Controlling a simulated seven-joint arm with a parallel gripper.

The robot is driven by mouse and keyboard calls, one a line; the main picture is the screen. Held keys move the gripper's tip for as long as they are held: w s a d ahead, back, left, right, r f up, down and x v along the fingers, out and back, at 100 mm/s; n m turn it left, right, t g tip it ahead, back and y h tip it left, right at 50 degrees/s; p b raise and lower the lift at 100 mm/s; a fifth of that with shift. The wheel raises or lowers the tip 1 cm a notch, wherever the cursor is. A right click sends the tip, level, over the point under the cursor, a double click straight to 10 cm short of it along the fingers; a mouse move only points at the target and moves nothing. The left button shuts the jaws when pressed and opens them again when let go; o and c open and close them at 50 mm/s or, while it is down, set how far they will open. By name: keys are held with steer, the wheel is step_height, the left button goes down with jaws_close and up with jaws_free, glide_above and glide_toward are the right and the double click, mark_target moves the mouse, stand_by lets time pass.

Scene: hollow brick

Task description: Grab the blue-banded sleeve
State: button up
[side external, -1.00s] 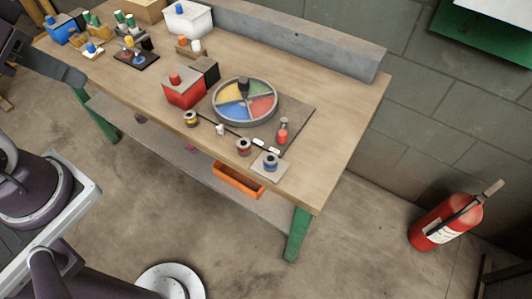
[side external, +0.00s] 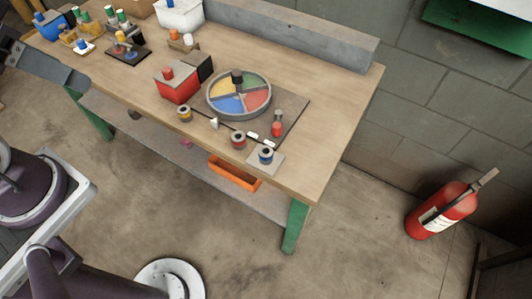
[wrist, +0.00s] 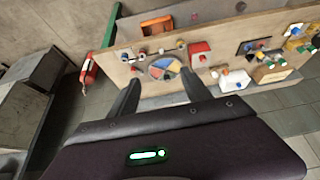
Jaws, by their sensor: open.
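The blue-banded sleeve (side external: 266,155) is a small spool-like ring with a blue middle. It stands on a light square plate (side external: 259,164) near the table's front right corner. A red-banded sleeve (side external: 238,140) and a yellow-banded sleeve (side external: 184,114) stand to its left along the front edge. The side view does not clearly show my fingers.
A round tray with coloured sectors (side external: 239,115) stands behind the sleeves, with a small red-based bottle (side external: 276,129) at its right. A red box (side external: 177,87) is left of the tray. A grey beam (side external: 290,35) runs along the back. The table's right end is bare.

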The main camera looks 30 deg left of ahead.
steer(key=w+d+f+t+h, duration=0.1)
steer(key=w+d+f, duration=0.1)
steer(key=w, duration=0.5)
steer(key=w+d+f, duration=0.2)
steer(key=w, duration=0.5)
steer(key=m+t+h, duration=0.2)
steer(key=m+t, duration=0.1)
steer(key=t, duration=0.2)
glide_above(268, 153)
steer(key=s+a, duration=0.2)
steer(key=a, duration=0.2)
step_height(268, 153, down, 28)
steer(key=shift+r, duration=0.2)
steer(key=s+d+f+m+h, duration=0.1)
steer(key=s+f+m+h, duration=0.1)
steer(key=s+f+h, duration=0.15)
steer(key=shift+t+y, duration=0.35)
steer(key=shift+t, duration=0.05)
steer(key=x, duration=0.6)
steer(key=shift+d+f, duration=0.1)
steer(key=shift+d, duration=0.3)
jaws_close()
